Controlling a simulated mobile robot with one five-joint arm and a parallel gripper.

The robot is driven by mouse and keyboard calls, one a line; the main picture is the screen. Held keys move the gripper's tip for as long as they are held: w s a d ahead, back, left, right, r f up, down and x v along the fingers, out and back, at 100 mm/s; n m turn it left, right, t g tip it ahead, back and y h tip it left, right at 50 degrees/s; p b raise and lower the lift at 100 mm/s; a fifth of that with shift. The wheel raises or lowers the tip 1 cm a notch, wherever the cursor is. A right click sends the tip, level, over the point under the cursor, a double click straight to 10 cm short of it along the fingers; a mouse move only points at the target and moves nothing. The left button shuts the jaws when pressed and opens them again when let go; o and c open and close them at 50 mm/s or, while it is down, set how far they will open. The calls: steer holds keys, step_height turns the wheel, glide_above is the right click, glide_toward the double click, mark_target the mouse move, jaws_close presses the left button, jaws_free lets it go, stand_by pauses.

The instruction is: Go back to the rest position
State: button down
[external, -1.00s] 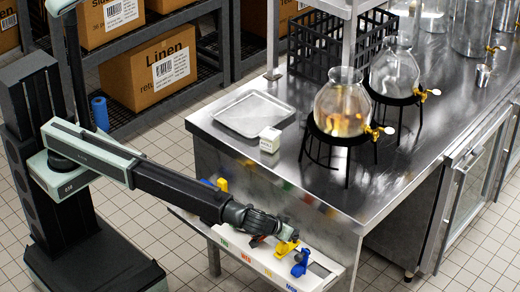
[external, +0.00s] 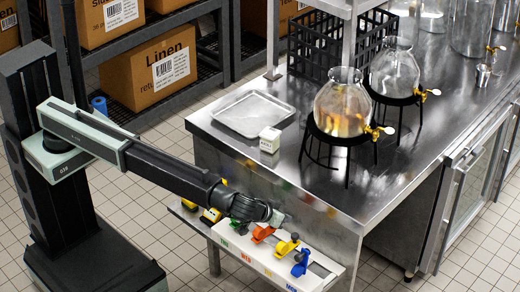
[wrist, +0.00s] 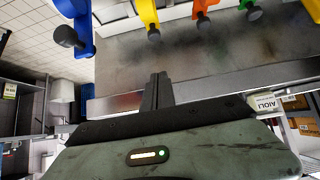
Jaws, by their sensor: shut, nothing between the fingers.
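My gripper (external: 276,217) is at the end of my extended arm, beside the front edge of the steel counter, just above the row of coloured dispensers. In the wrist view its dark fingers (wrist: 158,91) are together with nothing between them. A blue dispenser (external: 300,263), a yellow one (external: 287,244) and an orange one (external: 263,233) sit on the white labelled rail. A green one (external: 239,228) is partly hidden by my arm. In the wrist view the blue (wrist: 82,28), yellow (wrist: 148,16), orange (wrist: 203,20) and green (wrist: 250,10) ones hang along the upper edge.
Shelves with cardboard boxes (external: 150,70) stand behind. Tiled floor (external: 190,265) lies clear in front.

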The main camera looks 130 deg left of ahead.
steer(key=s+d+r+p, duration=0.2)
steer(key=d+r, duration=0.1)
steer(key=d, duration=0.4)
steer(key=s+d+f+m+h, duration=0.1)
steer(key=s+d+m+h, duration=0.2)
steer(key=s+d+m, duration=0.3)
steer(key=s+d+f+m+h+p, duration=0.1)
steer(key=s+d+f+m+h, duration=0.1)
steer(key=s+d+m, duration=0.4)
steer(key=s+d+f+m+h, duration=0.2)
steer(key=s+d+m+h, duration=0.2)
steer(key=s+d, duration=0.9)
steer(key=s+m, duration=0.2)
steer(key=s, duration=0.1)
steer(key=shift+f+p, duration=0.25)
steer(key=shift+p, duration=0.1)
